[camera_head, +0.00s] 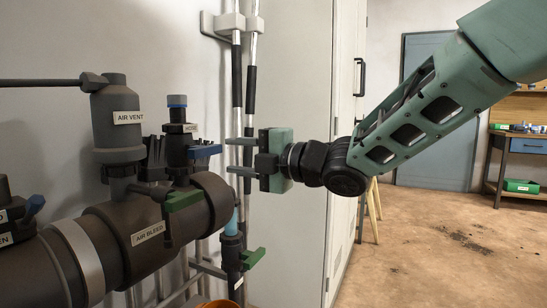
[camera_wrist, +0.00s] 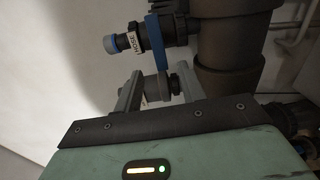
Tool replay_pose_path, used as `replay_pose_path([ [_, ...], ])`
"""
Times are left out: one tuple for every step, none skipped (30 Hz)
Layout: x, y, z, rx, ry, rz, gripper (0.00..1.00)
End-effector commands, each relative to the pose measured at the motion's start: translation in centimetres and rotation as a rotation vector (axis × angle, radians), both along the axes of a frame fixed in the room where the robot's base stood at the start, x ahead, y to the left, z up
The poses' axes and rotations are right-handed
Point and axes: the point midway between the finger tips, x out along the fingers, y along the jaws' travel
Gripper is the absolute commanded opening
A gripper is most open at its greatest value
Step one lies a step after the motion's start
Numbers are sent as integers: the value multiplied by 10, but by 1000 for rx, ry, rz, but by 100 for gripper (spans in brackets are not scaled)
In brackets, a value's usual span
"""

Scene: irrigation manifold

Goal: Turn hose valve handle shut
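The hose valve (camera_head: 180,143) is a dark upright fitting with a blue-grey cap and a HOSE label, on top of the large brown pipe. Its blue handle (camera_head: 205,151) points right, toward my gripper. In the wrist view the blue handle (camera_wrist: 153,42) stands beside the HOSE label, above my fingers in the picture. My gripper (camera_head: 230,156) is open and empty, just right of the handle's end, with one finger higher than the other. In the wrist view the fingers (camera_wrist: 160,76) are spread; whether the handle's tip lies between them is unclear.
The air bleed valve's green handle (camera_head: 183,200) is below the blue one. Another green handle (camera_head: 254,258) is lower right. The grey air vent (camera_head: 117,115) stands to the left. A pale cabinet (camera_head: 300,90) is behind my gripper. Open floor (camera_head: 440,240) lies at right.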

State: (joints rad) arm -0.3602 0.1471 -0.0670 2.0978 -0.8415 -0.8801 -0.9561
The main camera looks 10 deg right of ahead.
Motion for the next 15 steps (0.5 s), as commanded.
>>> replay_pose_path([
  [-8, -11, 2, -1, -1, -3, 40],
  [-12, -17, 2, 0, 0, -4, 40],
  [-17, -24, 2, 1, -1, -4, 40],
  [-21, -29, 2, -1, -1, -4, 40],
  [-24, -34, 1, -1, 0, -4, 40],
  [-29, -39, 2, 1, -1, -4, 40],
  [-32, -43, 1, 0, 0, -3, 40],
  [-35, -46, 1, -1, 1, -3, 40],
  [-38, -51, 1, -1, 1, -3, 40],
  [-40, -53, 1, 0, 0, -3, 40],
  [-42, -56, 1, 0, 0, -3, 40],
  [-44, -58, 0, -1, 1, -2, 40],
  [-46, -60, 0, -1, 1, -2, 40],
  [-47, -61, 0, -1, 1, -2, 40],
  [-48, -62, 0, -1, 1, -1, 40],
])
